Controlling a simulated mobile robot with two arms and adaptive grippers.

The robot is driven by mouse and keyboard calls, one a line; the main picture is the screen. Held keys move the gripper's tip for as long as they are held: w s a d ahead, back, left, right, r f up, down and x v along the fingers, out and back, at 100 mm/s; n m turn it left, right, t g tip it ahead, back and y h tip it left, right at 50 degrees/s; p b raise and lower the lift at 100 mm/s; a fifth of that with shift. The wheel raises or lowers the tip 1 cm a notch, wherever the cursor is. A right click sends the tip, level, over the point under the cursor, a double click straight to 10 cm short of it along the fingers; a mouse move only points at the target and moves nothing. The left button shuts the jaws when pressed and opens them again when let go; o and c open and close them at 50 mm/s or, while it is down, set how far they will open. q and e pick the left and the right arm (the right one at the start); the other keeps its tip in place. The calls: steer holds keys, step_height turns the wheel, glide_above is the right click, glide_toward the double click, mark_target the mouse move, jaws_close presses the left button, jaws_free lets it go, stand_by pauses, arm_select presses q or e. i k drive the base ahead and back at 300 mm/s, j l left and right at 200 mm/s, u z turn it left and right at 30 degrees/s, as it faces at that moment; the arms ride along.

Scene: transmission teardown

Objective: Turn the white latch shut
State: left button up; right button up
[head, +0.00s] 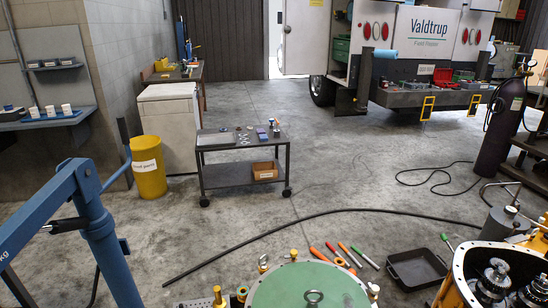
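I cannot make out a white latch for certain in the head view. The white truck (405,22) stands at the back, marked "Valdtrup". A white door (304,42) at its left side stands open, with a small dark fitting near its left edge. A white cabinet (168,125) stands against the left wall; no latch can be made out on it. Neither of my grippers is in view.
A blue hoist (92,215) fills the left foreground. A cart (243,172) and a yellow bin (148,168) stand mid-left. A green cover (310,288), an open housing (470,280), loose tools and a black tray (416,269) lie in front. A dark hose (290,224) crosses the floor.

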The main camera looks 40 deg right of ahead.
mark_target(374, 289)
steer(key=z, duration=2.25)
